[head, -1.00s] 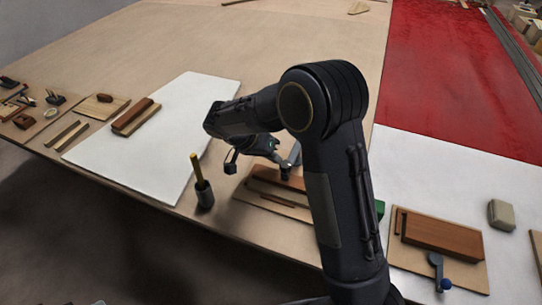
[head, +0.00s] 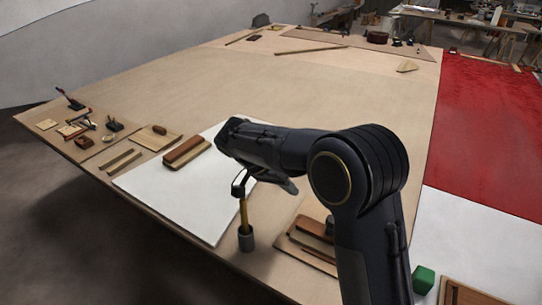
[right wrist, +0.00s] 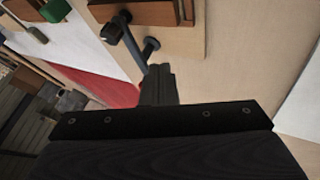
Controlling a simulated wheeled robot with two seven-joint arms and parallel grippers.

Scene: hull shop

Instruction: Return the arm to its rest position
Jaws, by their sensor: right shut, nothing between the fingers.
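My right arm rises from the bottom right of the head view, bends at a thick dark elbow and reaches left over the table. My right gripper (head: 240,186) hangs under the forearm end, just above the yellow stick in a grey cup (head: 246,238); whether it touches the stick I cannot tell. In the right wrist view the gripper (right wrist: 158,74) is shut and empty. Beyond it a blue-grey bar with dark knobs (right wrist: 134,40) lies in front of a wooden board (right wrist: 185,42). My left gripper is out of view.
The large wooden table (head: 290,85) is mostly bare beyond the arm. A white sheet (head: 175,205) lies at left, with small tools and boards beside it. A wooden board with blocks (head: 305,262) lies by my arm; a green block (head: 423,280) is right of it.

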